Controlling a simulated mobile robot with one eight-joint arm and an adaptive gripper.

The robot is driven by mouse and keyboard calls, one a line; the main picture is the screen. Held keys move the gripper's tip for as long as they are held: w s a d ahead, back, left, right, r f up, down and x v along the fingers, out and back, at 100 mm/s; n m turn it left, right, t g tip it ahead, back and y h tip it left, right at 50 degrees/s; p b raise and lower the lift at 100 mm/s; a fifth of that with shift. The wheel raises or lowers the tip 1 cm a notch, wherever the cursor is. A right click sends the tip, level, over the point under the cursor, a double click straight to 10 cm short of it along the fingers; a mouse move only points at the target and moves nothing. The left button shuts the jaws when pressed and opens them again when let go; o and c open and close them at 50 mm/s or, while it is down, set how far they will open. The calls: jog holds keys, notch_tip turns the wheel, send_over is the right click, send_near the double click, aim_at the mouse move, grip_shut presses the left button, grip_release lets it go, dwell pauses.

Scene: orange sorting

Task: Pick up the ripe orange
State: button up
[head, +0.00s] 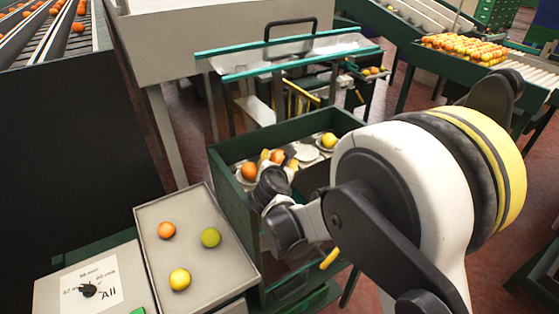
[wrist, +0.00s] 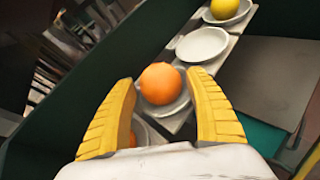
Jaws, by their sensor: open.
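An orange fruit (wrist: 160,83) sits on a white plate (wrist: 176,107) in the wrist view, between the tips of my yellow fingers. My gripper (wrist: 163,80) is open around it; contact cannot be told. In the head view this orange (head: 277,156) is partly hidden by my gripper (head: 279,162), inside the green-walled line. A second orange (head: 249,171) lies to its left; in the wrist view only a sliver of it (wrist: 133,139) shows behind the left finger. A yellow fruit (head: 329,140) sits on a plate farther along, past an empty plate (head: 307,153).
A grey tray (head: 215,263) at lower left holds an orange, a green and a yellow fruit, spaced apart. Beside it is a panel (head: 90,285) with a black knob. Green walls (head: 232,215) bound the plate line. My arm hides much of the right side.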

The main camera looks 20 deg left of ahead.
jog(key=shift+r, duration=0.1)
jog(key=shift+s+d, duration=0.1)
jog(key=c, duration=1.1)
jog(key=shift+o, duration=0.2)
jog(key=shift+r, duration=0.1)
